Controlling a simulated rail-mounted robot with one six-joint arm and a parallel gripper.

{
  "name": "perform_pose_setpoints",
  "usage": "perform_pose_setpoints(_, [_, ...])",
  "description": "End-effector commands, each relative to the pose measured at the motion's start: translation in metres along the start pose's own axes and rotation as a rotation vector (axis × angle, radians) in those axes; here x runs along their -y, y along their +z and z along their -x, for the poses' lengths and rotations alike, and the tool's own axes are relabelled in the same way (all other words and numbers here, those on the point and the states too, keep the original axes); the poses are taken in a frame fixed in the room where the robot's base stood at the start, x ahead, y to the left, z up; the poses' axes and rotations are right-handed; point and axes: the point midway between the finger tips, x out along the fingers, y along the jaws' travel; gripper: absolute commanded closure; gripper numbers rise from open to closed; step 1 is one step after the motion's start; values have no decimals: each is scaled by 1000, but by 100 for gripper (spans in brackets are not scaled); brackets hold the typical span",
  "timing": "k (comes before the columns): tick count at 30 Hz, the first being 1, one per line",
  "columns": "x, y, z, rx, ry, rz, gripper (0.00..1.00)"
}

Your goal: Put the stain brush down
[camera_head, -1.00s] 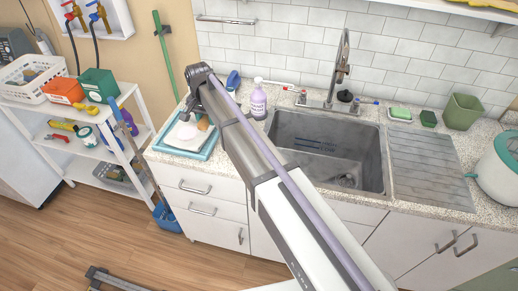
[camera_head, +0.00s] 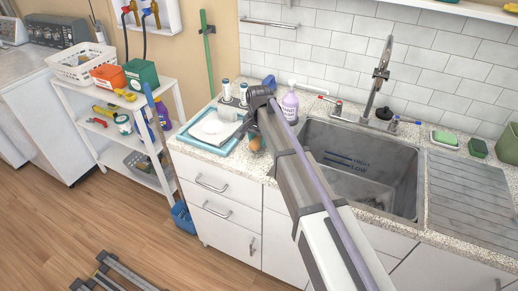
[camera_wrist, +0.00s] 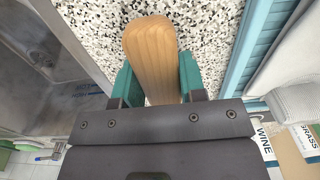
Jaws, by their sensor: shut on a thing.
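The stain brush shows as a rounded pale wooden piece (camera_wrist: 150,45) between the teal finger pads of my gripper (camera_wrist: 158,80) in the wrist view. The gripper is shut on it. Speckled countertop (camera_wrist: 90,22) lies beneath; whether the brush touches it I cannot tell. Its bristles are hidden. In the head view, the brush is a small brown patch (camera_head: 255,143) below my wrist, between the blue tray and the sink. My arm hides most of the gripper there.
The blue tray (camera_head: 194,145) with white folded cloths is left of the brush; the sink (camera_head: 407,190) is right. Two small bottles (camera_head: 226,90) stand behind the tray, and a lilac bottle (camera_head: 290,106) behind my arm. The bare counter strip between tray and sink is narrow.

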Motion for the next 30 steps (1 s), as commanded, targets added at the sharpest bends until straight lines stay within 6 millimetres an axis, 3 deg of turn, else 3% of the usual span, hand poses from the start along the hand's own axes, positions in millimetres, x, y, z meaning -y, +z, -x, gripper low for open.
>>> perform_pose_setpoints(1, [0,0,-17,0,0,0,81])
perform_pose_setpoints(12, [0,0,-17,0,0,0,84])
perform_pose_setpoints(13, [0,0,-16,0,0,0,60])
perform_pose_setpoints(20, [0,0,-15,0,0,0,38])
perform_pose_setpoints(30, [0,0,-8,0,0,0,37])
